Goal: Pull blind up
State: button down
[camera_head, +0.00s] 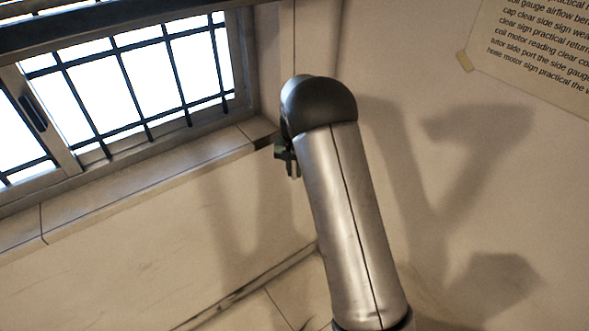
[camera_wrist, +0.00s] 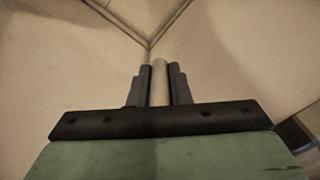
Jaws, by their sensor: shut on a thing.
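A dark horizontal bar (camera_head: 110,25) crosses the top of the window; it looks like the blind's lower edge or headrail, and I cannot tell which. A thin cord (camera_head: 294,40) hangs down the wall right of the window and passes out of sight behind my arm. My gripper (camera_wrist: 158,82) is shut on a pale, narrow cylinder (camera_wrist: 159,90), which looks like the cord's pull, standing between its two dark fingers. In the head view my gripper is mostly hidden behind my wrist; only a small green and dark part shows.
The barred window (camera_head: 130,85) is bright and mostly uncovered. A stone sill (camera_head: 130,180) runs below it, its right end close to my wrist. A paper sign (camera_head: 540,50) is taped to the right wall. The wall around my arm is otherwise bare.

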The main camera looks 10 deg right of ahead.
aim_at(295, 179)
notch_tip(295, 179, down, 5)
jog(key=b, duration=0.3)
jog(key=shift+f, duration=0.1)
jog(key=shift+r, duration=0.2)
jog(key=c, duration=1.3)
grip_release()
jog(key=shift+c, duration=0.2)
notch_tip(295, 179, up, 16)
jog(key=shift+r, duration=0.75)
